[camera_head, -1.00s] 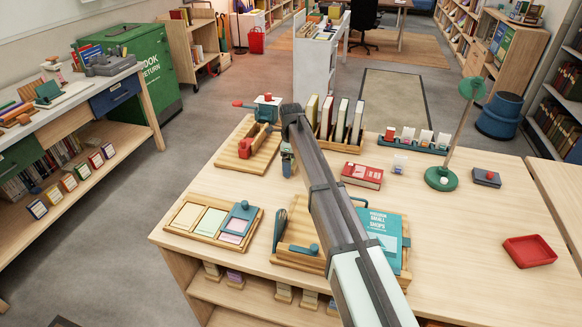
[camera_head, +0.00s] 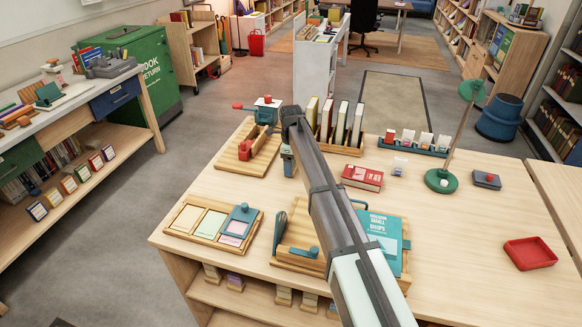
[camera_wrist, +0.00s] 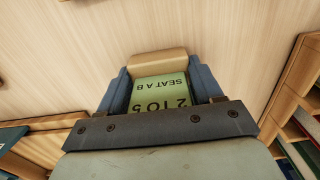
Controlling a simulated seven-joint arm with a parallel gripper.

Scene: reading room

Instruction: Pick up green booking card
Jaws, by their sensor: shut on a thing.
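A green booking card (camera_wrist: 160,92) with dark upside-down lettering, "SEAT A B" and "2 TO 5", shows in the wrist view. It lies between the two blue fingers of my gripper (camera_wrist: 159,78), which is shut on it. A tan block (camera_wrist: 158,64) sits at the far end of the card, also between the fingers. In the head view my gripper (camera_head: 288,162) is over the table, right of a wooden tray with a red piece. The card cannot be made out there.
A wooden card tray (camera_head: 190,236) with pale cards and a blue piece lies at front left. A wooden board (camera_head: 297,263) with a teal book (camera_head: 383,232) is in front. A red book (camera_head: 362,177), book rack and green lamp (camera_head: 441,181) stand right. Table beside the red tray (camera_head: 530,252) is clear.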

